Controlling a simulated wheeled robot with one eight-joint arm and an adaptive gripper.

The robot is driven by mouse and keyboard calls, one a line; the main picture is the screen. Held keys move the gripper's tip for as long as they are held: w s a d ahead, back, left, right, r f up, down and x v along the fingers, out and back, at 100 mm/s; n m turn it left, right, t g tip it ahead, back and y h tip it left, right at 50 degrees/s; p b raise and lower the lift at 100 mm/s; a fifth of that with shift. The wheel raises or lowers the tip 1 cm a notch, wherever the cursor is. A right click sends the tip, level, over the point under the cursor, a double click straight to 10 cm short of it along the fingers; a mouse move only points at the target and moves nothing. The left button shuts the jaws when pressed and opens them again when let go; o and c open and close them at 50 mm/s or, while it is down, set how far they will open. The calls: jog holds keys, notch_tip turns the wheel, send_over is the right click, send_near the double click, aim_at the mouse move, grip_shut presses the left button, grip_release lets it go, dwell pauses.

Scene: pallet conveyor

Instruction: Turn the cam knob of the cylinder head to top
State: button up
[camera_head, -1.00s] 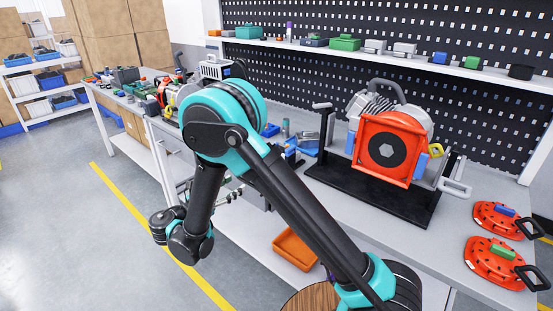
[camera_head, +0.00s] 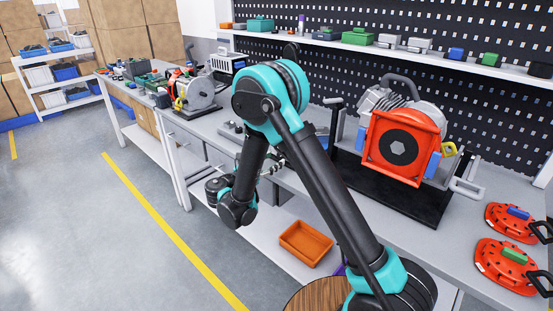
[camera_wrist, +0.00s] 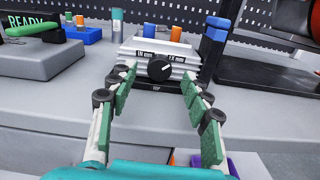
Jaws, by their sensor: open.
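The cylinder head (camera_wrist: 133,53) is a low, pale silver block on the bench, ahead in the wrist view. Its black round cam knob (camera_wrist: 160,68) is on the front face, between printed labels at left and right. A short pale mark on the knob appears to point to the upper right. My gripper (camera_wrist: 158,76) is open and empty, its green-padded fingers reaching forward on both sides of the knob. Whether the fingers are level with the knob or short of it, I cannot tell. In the head view my arm hides most of the cylinder head.
In the head view, a red-framed engine (camera_head: 402,147) stands to the right. An orange tray (camera_head: 306,243) lies on the lower shelf.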

jog(key=shift+x, duration=1.3)
jog(key=shift+c, duration=0.4)
grip_shut()
jog(key=m, duration=0.4)
jog(key=shift+s+m, duration=0.1)
jog(key=shift+m, duration=0.2)
jog(key=shift+o, duration=0.4)
grip_release()
